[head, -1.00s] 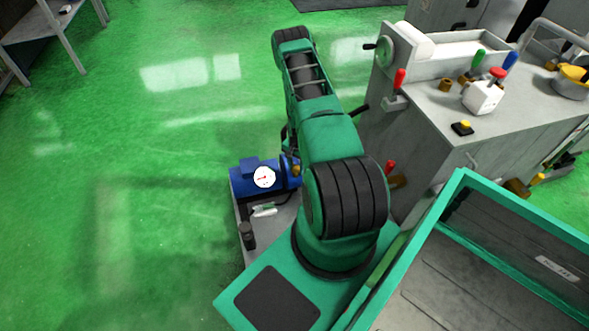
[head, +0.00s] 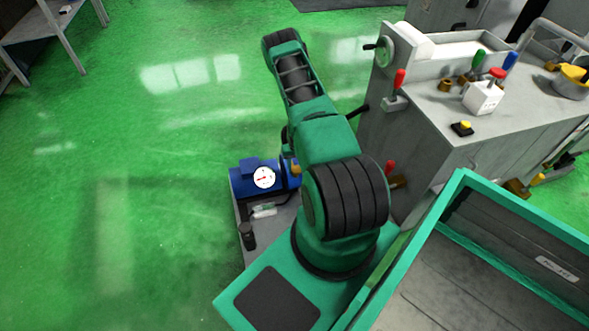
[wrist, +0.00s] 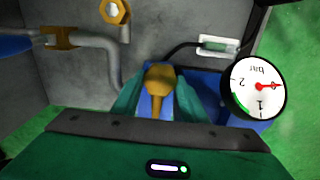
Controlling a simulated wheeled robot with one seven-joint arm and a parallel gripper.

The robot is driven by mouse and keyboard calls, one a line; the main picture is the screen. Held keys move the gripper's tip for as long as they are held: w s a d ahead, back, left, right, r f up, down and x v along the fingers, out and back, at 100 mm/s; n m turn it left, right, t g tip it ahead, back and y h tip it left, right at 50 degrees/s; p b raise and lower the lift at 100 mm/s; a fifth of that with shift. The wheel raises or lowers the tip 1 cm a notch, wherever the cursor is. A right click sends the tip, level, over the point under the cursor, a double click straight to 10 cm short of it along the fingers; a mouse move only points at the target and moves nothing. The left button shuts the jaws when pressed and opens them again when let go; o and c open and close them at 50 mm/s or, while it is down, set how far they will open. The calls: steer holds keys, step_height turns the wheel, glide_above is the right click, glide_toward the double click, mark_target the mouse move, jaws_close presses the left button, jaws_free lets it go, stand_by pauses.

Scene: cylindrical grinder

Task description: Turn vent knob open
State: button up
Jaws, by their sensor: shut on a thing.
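A brass knob (wrist: 160,78) with a narrow stem sits in the middle of the wrist view, on a blue body. My gripper (wrist: 158,92) has its green fingers on both sides of the knob and is shut on it. A round white gauge (wrist: 256,88) marked "bar" with a red needle is to the right of the knob. In the head view the gauge (head: 264,178) is on the blue pump (head: 240,181). A bit of brass (head: 295,169) shows beside my arm there. My arm hides the gripper in the head view.
A brass hex fitting (wrist: 115,11) and a bent grey pipe (wrist: 98,44) are above left in the wrist view. The grey machine (head: 420,145) with coloured levers stands to the right of my arm. Open green floor (head: 110,180) lies left.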

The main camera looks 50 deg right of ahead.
mark_target(295, 168)
steer(key=shift+w+a+r+n, duration=0.1)
steer(key=shift+w+n, duration=0.3)
steer(key=shift+w, duration=0.05)
steer(key=o, duration=1)
steer(key=shift+o, duration=0.2)
steer(key=shift+s, duration=0.2)
steer(key=shift+s, duration=0.1)
step_height(295, 168, up, 11)
steer(key=shift+f, duration=0.2)
steer(key=shift+r, duration=0.1)
